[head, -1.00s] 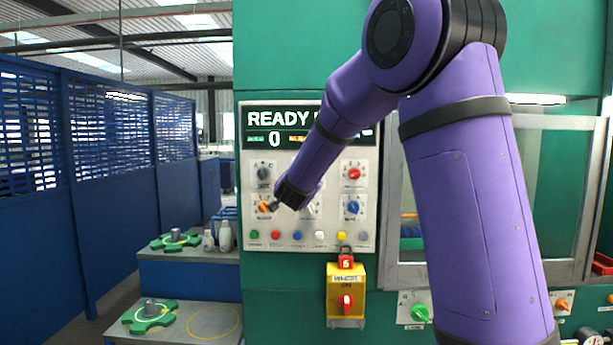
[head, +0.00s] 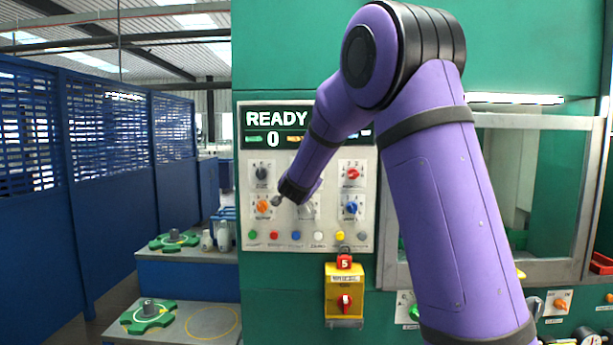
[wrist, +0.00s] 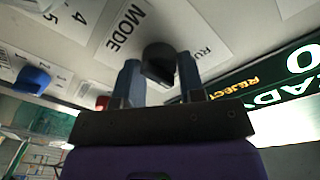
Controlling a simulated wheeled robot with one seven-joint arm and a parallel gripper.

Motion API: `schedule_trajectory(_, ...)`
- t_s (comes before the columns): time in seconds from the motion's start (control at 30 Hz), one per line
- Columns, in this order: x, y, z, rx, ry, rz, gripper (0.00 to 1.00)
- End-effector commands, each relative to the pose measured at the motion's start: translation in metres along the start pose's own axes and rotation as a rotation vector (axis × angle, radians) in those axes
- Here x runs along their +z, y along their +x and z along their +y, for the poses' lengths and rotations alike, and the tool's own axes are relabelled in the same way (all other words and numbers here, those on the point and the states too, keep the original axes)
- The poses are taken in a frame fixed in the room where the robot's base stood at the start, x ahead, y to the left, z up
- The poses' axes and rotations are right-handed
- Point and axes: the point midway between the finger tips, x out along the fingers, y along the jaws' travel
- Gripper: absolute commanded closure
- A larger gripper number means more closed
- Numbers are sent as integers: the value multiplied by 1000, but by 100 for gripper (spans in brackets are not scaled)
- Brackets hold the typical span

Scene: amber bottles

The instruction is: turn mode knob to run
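In the wrist view the black mode knob (wrist: 158,62) sits beside a MODE label, and part of a word starting "RU" shows on its other side. My gripper (wrist: 162,80) has its two fingers apart, one on each side of the knob. Whether they press on it cannot be seen. In the head view my gripper (head: 279,200) is at the panel's left half, near the orange knob (head: 263,206); my arm covers the panel's upper middle. The setting of the mode knob cannot be read.
The control panel (head: 367,225) also carries a black knob (head: 262,173), a red knob (head: 352,174), a blue knob (head: 350,208) and a row of buttons. A yellow switch box (head: 345,284) hangs below. Blue steps with green fixtures (head: 149,313) stand at left.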

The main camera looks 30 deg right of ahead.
Motion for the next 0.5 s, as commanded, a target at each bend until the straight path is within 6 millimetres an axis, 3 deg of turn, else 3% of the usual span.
schedule_trajectory(0.27,0,0,0,-1,-35,2,87)
schedule_trajectory(0.5,1,0,0,-9,-167,11,87)
